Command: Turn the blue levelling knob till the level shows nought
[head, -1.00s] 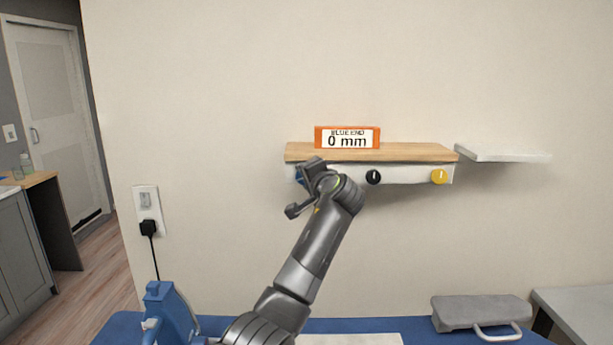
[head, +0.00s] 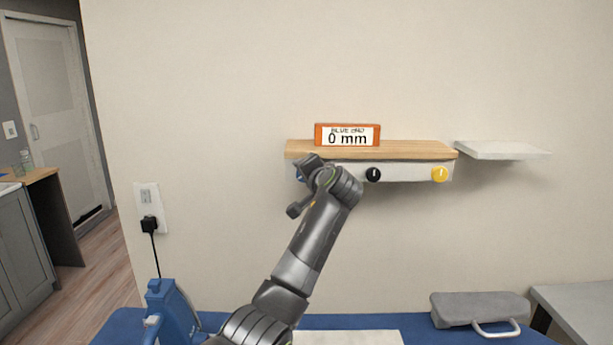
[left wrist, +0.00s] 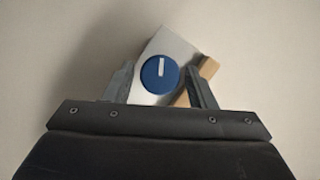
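The orange-framed level (head: 347,135) stands on the wooden shelf (head: 420,151) and reads "0 mm" under the words "BLUE END". The blue levelling knob (left wrist: 159,74) is on the shelf's pale front rail (head: 408,172), at its left end. Its white pointer mark stands about upright in the left wrist view. My left gripper (head: 300,188) is at that end and mostly hides the knob in the head view. In the left wrist view its fingers (left wrist: 162,82) are open, one either side of the knob, with a gap showing on both sides. My right gripper is not in view.
A black knob (head: 373,174) and a yellow knob (head: 440,174) sit further right on the rail. A small white shelf (head: 503,150) is to the right. Below are a blue surface (head: 350,323), a grey case (head: 480,308) and a blue tool (head: 172,312). A plug (head: 149,224) is in the wall socket.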

